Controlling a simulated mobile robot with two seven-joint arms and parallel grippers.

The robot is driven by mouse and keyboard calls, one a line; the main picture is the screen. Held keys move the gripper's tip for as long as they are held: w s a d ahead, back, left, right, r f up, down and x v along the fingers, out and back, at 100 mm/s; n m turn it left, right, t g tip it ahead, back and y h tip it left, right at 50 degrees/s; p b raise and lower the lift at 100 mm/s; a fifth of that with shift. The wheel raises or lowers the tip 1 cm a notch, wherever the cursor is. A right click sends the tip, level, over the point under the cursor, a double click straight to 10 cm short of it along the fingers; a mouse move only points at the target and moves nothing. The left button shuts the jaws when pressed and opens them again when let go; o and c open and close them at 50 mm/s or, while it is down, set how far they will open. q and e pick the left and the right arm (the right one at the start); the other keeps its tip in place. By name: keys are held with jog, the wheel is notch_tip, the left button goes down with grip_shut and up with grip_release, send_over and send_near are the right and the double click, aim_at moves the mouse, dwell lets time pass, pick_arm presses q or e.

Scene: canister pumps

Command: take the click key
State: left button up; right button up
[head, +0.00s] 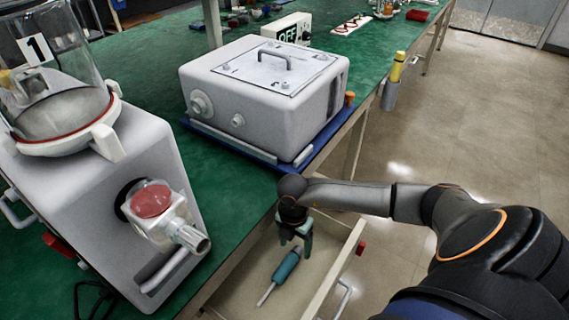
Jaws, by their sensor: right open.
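A tool with a teal handle and a thin pale shaft, which looks like the click key (286,267), lies in an open drawer (323,285) under the bench's front edge. Its shaft points to the lower left. My right gripper (296,240) points down over the drawer, just above and beyond the handle end. Its fingers are open with nothing seen between them, apart from the tool as far as I can tell. My left gripper is out of view.
A grey pump housing (150,240) with a glass canister stands at the left. A grey box with a lid handle (255,95) sits on a blue tray (320,140) on the green bench (150,60). A yellow-topped item (398,66) hangs at the bench edge.

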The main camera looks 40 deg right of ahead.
jog(key=shift+s+f, duration=0.1)
jog(key=shift+f, duration=1.3)
grip_shut()
